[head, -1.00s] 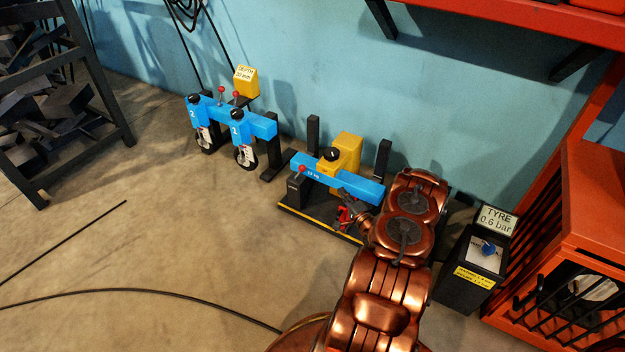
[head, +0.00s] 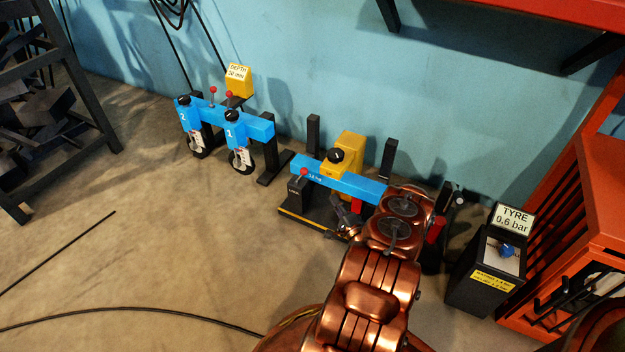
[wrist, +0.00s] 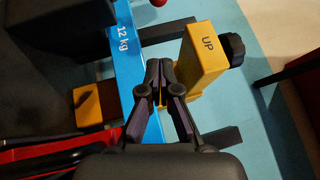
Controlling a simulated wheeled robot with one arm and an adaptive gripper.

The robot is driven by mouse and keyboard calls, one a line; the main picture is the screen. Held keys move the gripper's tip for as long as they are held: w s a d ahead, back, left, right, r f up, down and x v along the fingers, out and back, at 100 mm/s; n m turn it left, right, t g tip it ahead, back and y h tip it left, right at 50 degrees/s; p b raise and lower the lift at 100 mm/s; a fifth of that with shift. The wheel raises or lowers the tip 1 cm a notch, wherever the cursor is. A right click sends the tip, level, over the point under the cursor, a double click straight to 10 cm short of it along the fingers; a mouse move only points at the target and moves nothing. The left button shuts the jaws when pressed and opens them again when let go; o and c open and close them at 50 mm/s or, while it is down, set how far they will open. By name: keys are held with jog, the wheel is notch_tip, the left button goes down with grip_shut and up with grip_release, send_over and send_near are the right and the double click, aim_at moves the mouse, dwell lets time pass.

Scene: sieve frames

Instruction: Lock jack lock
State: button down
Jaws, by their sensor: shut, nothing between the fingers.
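The yellow jack (head: 349,152) has a black knob on top and stands behind a blue beam (head: 365,187). In the wrist view the jack (wrist: 203,52) is marked UP, and the blue beam (wrist: 128,50) reads 12 kg. A lever with a red ball (head: 304,172) rises from a small black post (head: 298,188) at the beam's left end. A red ball (wrist: 158,3) is cut off at the wrist view's top edge. My gripper (wrist: 159,66) is shut and empty, its tips in front of the beam's edge beside the jack.
Two black uprights (head: 313,134) flank the jack. A blue frame (head: 255,128) with caster wheels and a yellow DEPTH box (head: 239,81) stands left. A TYRE box (head: 490,262) and an orange cage (head: 575,205) are right. Cables cross the open floor at left.

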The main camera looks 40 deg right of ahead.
aim_at(301, 176)
jog(key=w+r+b, duration=0.2)
jog(key=w+b, duration=0.2)
jog(key=w, duration=0.7)
jog(key=shift+w+d+r, duration=0.35)
jog(key=shift+w+d, duration=0.05)
